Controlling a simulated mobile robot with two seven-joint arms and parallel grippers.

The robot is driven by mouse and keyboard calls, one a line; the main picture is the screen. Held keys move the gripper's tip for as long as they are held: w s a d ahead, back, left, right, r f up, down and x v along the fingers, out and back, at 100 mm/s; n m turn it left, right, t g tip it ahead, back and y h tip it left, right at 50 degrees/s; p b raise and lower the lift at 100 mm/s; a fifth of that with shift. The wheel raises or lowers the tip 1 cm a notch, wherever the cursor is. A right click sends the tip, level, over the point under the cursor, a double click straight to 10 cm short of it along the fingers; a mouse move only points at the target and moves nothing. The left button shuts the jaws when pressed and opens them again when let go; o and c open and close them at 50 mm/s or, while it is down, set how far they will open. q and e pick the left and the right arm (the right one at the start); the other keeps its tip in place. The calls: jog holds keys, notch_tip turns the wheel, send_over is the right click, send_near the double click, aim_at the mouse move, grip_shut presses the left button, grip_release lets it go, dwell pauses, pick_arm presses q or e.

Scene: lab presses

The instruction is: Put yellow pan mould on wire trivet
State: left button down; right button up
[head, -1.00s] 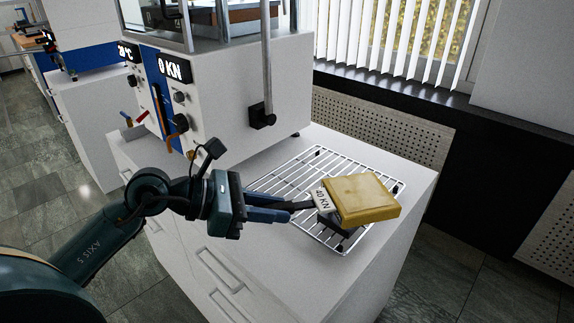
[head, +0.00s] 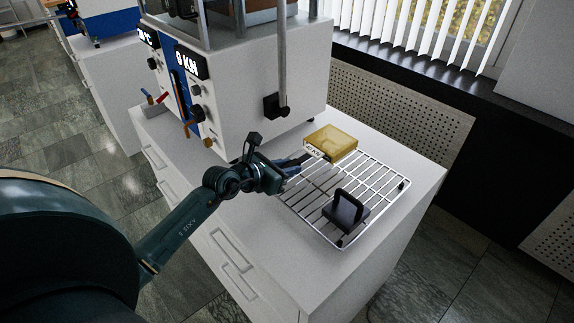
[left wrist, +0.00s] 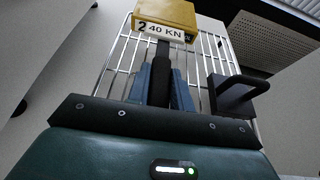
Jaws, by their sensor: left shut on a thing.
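The yellow pan mould (head: 332,142) is a flat block with a white label on its near side; in the left wrist view (left wrist: 166,12) the label reads "2 40 KN". My left gripper (head: 303,158) is shut on the mould's handle and holds it at the far left end of the wire trivet (head: 325,189). The fingers (left wrist: 162,85) show in the left wrist view, with the dark handle between them. I cannot tell whether the mould touches the wires. The trivet lies on the white cabinet top. My right gripper is not in view.
A black block with an upright loop handle (head: 345,211) sits on the near part of the trivet and also shows in the left wrist view (left wrist: 236,92). The trivet's right middle is bare.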

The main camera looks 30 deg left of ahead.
aim_at(287, 190)
pick_arm(q)
jog(key=shift+r, duration=0.1)
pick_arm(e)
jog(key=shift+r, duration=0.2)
pick_arm(q)
jog(key=shift+f+b, duration=0.4)
jog(key=shift+f, duration=0.45)
jog(key=shift+f+b, duration=0.5)
jog(key=shift+f, duration=0.3)
jog(key=shift+f+b, duration=0.55)
jog(key=shift+f, duration=0.3)
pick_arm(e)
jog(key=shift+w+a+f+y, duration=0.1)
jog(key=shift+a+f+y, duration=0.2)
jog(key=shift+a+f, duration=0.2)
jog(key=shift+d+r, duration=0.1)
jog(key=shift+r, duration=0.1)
pick_arm(q)
jog(key=shift+f, duration=0.65)
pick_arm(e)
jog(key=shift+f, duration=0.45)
